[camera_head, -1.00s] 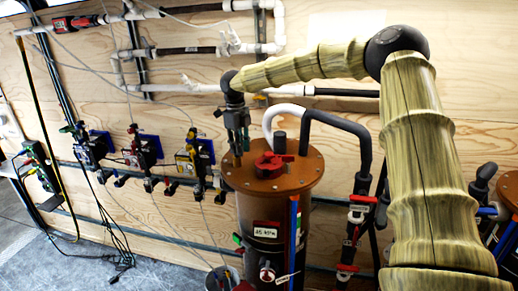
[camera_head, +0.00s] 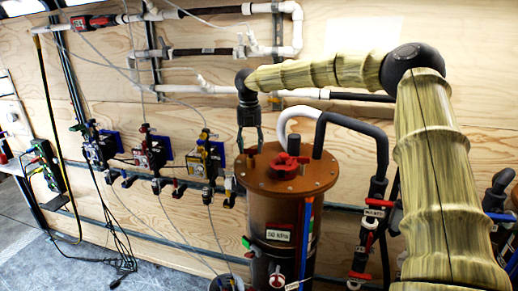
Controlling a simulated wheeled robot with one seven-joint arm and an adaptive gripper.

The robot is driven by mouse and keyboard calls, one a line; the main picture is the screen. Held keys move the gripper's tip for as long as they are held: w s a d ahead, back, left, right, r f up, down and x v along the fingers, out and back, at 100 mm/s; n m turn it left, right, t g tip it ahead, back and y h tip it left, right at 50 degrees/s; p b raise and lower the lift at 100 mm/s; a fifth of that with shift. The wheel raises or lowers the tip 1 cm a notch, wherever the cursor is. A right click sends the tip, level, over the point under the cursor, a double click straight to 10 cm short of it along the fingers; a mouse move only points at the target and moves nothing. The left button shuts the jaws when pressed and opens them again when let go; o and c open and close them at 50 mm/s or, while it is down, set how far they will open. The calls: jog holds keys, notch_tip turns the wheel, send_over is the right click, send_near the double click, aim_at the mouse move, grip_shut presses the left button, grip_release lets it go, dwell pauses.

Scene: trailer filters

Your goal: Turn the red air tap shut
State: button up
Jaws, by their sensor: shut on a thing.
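A tall brown tank (camera_head: 286,218) stands in the middle with a flanged copper-coloured lid (camera_head: 262,185). A red tap-like fitting (camera_head: 287,164) sits on the lid. A small red handle (camera_head: 250,255) and a round red-and-white knob (camera_head: 277,279) show low on the tank's front. I cannot tell which red part is the air tap. My gripper (camera_head: 250,150) points down over the lid's left rear part, left of and apart from the red fitting. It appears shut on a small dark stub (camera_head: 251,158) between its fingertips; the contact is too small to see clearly.
A valve with a red handle (camera_head: 378,205) hangs right of the tank. Several wall-mounted units (camera_head: 150,155) with cables stand left. White pipes (camera_head: 215,90) run along the plywood wall.

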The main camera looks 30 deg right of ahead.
jog(key=shift+s+a+f+m+b, duration=0.15)
jog(key=shift+m+b, duration=0.15)
jog(key=shift+m, duration=0.7)
jog(key=shift+f+m, duration=0.25)
jog(key=shift+m, duration=0.05)
jog(key=o, duration=1)
jog(key=shift+c, duration=0.2)
jog(key=shift+o, duration=0.3)
notch_tip(320, 180, up, 12)
jog(key=shift+f, duration=0.15)
jog(key=shift+r, duration=0.55)
